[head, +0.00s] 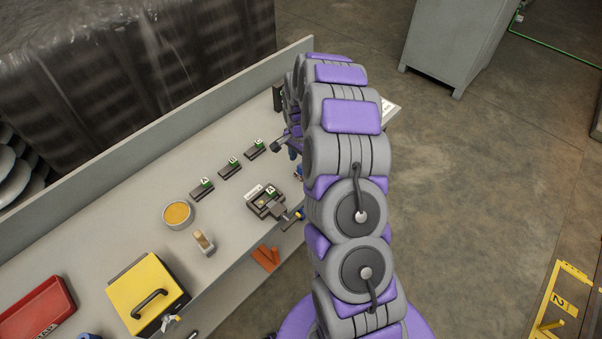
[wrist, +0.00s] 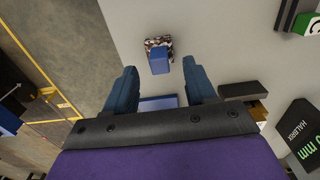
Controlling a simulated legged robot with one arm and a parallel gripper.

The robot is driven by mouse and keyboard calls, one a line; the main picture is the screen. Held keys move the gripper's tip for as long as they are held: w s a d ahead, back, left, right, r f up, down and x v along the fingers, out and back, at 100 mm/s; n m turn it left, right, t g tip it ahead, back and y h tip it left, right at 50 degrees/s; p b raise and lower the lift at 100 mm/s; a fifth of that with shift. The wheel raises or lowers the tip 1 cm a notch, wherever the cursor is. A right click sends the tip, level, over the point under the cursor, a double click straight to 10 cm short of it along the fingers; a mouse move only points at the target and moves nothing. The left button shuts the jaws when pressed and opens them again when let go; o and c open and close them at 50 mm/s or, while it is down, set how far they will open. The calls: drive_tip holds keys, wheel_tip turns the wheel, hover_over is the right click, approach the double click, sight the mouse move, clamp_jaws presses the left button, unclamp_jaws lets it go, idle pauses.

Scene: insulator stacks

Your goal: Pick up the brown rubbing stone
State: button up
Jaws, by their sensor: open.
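My gripper (wrist: 160,88) is open in the wrist view, its two blue fingers apart over the grey bench top with nothing held between them. A blue block on a mottled grey-brown base (wrist: 158,50) lies beyond the fingertips, roughly between them. I cannot tell for sure which thing is the brown rubbing stone. A small brownish piece (wrist: 259,109) shows beside a dark block, right of the right finger. In the head view, my arm hides most of my gripper and the bench end beneath it.
The grey bench (head: 236,148) has a raised back edge. On it are several dark blocks with green tags, a round tin (head: 178,214), a tan-topped piece (head: 203,241), a yellow box (head: 146,293) and a red tray (head: 38,310). Open floor lies to the right.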

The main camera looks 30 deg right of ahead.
sight(301, 165)
drive_tip(key=f, duration=0.1)
drive_tip(key=f+b, duration=0.1)
drive_tip(key=f, duration=0.2)
drive_tip(key=shift+d+f, duration=0.25)
drive_tip(key=shift+f, duration=0.15)
drive_tip(key=shift+d, duration=0.45)
drive_tip(key=shift+a+r, duration=0.1)
drive_tip(key=shift+a, duration=0.75)
drive_tip(key=c, duration=0.6)
drive_tip(key=shift+d, duration=0.25)
drive_tip(key=c, duration=0.3)
drive_tip(key=shift+d, duration=0.35)
clamp_jaws()
